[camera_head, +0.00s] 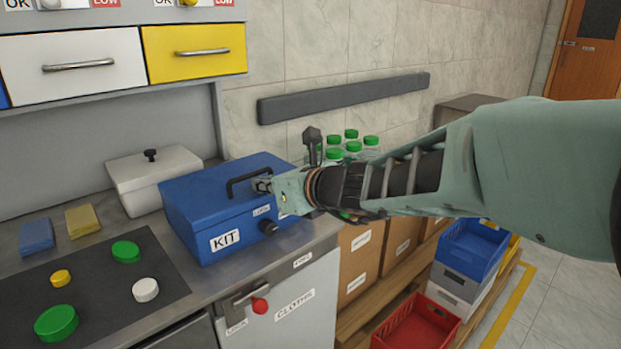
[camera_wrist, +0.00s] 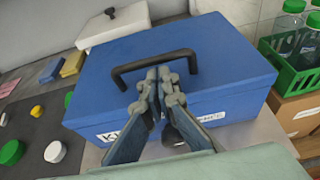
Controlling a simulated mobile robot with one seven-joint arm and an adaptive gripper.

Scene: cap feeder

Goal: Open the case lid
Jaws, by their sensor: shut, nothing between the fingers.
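The blue case (camera_head: 225,192) with a white KIT label stands on the grey counter, its lid down. A black handle (camera_head: 247,181) is on its lid, and a dark round knob (camera_head: 268,227) is on its front. My gripper (camera_head: 262,186) is shut and empty, its fingertips at the handle. In the wrist view my gripper (camera_wrist: 158,72) overlaps the front of the handle (camera_wrist: 128,70) on the case (camera_wrist: 215,60); I cannot tell whether they touch. The fingers hide part of the front and its labels.
A white lidded box (camera_head: 152,178) stands behind the case at left. Caps, such as a green one (camera_head: 126,251), lie on a dark mat, with a blue sponge (camera_head: 36,236) and a yellow one (camera_head: 82,220) beyond. Green-capped bottles (camera_head: 352,146) stand right of the case.

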